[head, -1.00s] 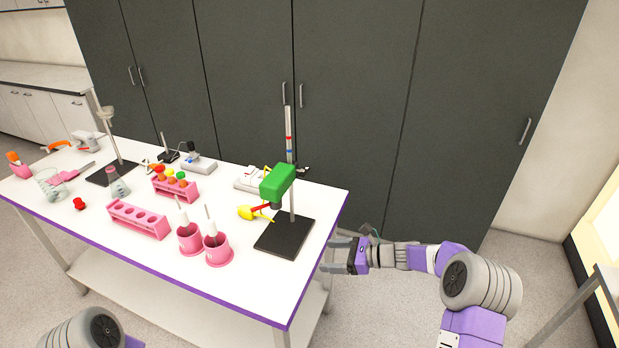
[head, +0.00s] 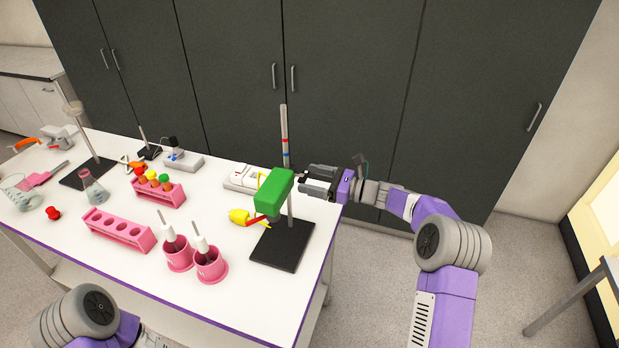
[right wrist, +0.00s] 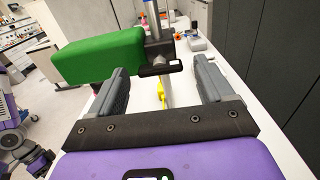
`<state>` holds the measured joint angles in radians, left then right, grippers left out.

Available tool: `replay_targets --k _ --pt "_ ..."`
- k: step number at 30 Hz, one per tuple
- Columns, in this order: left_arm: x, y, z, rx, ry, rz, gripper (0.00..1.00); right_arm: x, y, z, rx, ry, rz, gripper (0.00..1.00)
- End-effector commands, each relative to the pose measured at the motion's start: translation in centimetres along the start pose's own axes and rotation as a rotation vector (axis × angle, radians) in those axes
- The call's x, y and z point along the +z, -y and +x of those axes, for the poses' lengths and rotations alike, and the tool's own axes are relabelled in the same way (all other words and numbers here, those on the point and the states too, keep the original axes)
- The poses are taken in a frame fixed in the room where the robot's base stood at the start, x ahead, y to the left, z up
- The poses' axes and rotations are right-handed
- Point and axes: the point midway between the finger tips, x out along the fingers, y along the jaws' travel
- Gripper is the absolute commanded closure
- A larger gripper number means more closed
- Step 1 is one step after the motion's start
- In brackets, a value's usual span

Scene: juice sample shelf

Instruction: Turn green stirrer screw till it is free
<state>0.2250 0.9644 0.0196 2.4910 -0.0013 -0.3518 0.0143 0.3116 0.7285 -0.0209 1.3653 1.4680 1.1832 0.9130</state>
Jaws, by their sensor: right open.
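The green stirrer (head: 268,193) is held on an upright rod above a black base plate (head: 281,246), near the right end of the bench. It also shows at upper left in the right wrist view (right wrist: 98,56). Its dark screw with a crossbar handle (right wrist: 160,70) shows beside the rod in the right wrist view. My right gripper (head: 309,180) is open at the stirrer's right side. Its fingers lie to either side of the screw handle in the wrist view, with gaps on both sides. My left gripper is out of view; only part of that arm shows.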

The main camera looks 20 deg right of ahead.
Motion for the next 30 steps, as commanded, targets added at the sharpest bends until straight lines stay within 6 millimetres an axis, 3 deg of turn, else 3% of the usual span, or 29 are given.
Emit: replay_targets --k 4,12,23,30 --pt "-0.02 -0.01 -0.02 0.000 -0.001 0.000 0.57 0.05 -0.01 0.99 0.001 0.000 -0.001 0.19" --pt "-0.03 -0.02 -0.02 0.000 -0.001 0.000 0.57 0.02 0.00 1.12 0.000 0.000 -0.001 0.19" --pt "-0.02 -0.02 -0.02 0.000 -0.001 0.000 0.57 0.03 -0.01 1.11 0.000 0.000 -0.001 0.74" --pt "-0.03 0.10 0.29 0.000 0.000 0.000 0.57 -0.02 0.00 1.09 0.000 0.000 -0.022 0.75"
